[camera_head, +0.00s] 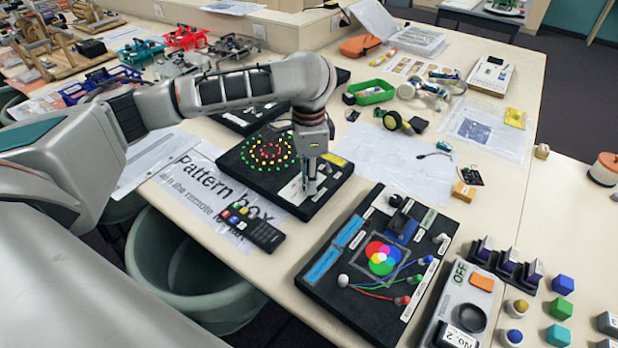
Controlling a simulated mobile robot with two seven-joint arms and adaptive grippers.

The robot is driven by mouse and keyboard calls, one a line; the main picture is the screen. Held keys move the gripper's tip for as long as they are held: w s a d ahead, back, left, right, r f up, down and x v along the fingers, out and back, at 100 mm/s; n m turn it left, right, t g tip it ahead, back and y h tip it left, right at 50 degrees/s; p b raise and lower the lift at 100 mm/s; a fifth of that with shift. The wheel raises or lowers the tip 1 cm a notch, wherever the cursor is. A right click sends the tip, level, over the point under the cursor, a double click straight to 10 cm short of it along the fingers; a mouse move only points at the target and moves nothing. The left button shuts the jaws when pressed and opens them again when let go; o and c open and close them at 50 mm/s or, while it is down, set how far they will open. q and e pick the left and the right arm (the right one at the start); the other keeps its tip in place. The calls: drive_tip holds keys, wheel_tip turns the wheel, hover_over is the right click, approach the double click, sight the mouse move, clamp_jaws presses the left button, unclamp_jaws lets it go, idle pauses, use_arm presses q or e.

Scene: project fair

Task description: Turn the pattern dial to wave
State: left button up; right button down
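The pattern box (335,185) is a flat black board on the near table, with rings of green, yellow and red lights (268,152) lit on its left part. A white label plate (291,192) sits on its right part. My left gripper (311,186) points down over this plate, with its fingertips at or just above it. The pattern dial is not clearly visible; the gripper hides that spot. I cannot tell whether the fingers are shut on it or which setting it has. My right gripper is not in view.
A printed "Pattern box" sheet (213,185) and a black remote (252,228) lie in front of the box. A colour-mixing board (340,295) with wires stands to the right. A green tray (370,92) and headphones (425,90) lie behind. A grey bin (190,265) stands below the table edge.

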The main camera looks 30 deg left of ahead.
use_arm(q)
clamp_jaws()
drive_tip(key=m, duration=0.6)
drive_tip(key=shift+m, duration=0.3)
drive_tip(key=m, duration=0.3)
drive_tip(key=shift+m, duration=0.3)
drive_tip(key=m, duration=0.3)
drive_tip(key=shift+m, duration=0.3)
drive_tip(key=m, duration=1.3)
drive_tip(key=o, duration=1)
unclamp_jaws()
